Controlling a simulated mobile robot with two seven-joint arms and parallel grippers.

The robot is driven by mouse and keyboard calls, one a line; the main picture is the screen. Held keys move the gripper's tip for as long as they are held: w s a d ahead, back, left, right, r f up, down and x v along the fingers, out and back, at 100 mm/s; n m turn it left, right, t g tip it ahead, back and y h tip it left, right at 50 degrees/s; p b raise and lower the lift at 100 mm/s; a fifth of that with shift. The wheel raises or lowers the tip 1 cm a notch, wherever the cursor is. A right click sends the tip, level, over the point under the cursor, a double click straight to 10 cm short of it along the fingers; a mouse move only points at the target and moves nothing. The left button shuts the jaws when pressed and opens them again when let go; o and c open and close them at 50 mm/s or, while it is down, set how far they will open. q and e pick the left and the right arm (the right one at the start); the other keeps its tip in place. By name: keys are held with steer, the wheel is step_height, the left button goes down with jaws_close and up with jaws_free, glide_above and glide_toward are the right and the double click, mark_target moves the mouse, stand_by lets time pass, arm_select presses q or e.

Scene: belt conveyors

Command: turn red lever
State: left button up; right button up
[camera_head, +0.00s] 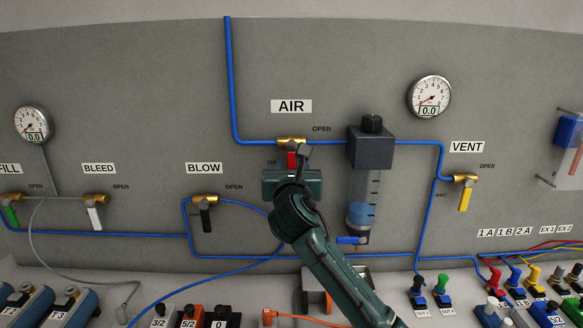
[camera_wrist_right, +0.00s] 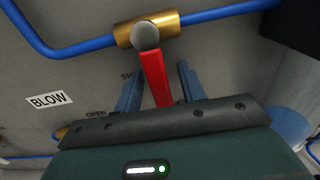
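The red lever (camera_head: 291,159) hangs down from a brass valve (camera_head: 291,141) under the AIR label. It also shows in the right wrist view (camera_wrist_right: 156,76), pointing down from the valve's round grey cap. My right gripper (camera_wrist_right: 157,80) is open, with one blue-grey finger on each side of the lever. Gaps show between the lever and both fingers, so it is not clamped. The lever's lower end is hidden behind the gripper body. In the head view my right arm hides part of the lever. My left gripper is not in view.
A dark filter unit (camera_head: 370,150) stands just right of the valve. Blue pipe (camera_head: 232,85) runs into the valve. A black BLOW lever (camera_head: 206,218) is at lower left, a yellow VENT lever (camera_head: 465,200) at right. Connectors and hoses line the bench below.

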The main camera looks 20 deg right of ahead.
jaws_close()
stand_by(0.3)
stand_by(0.3)
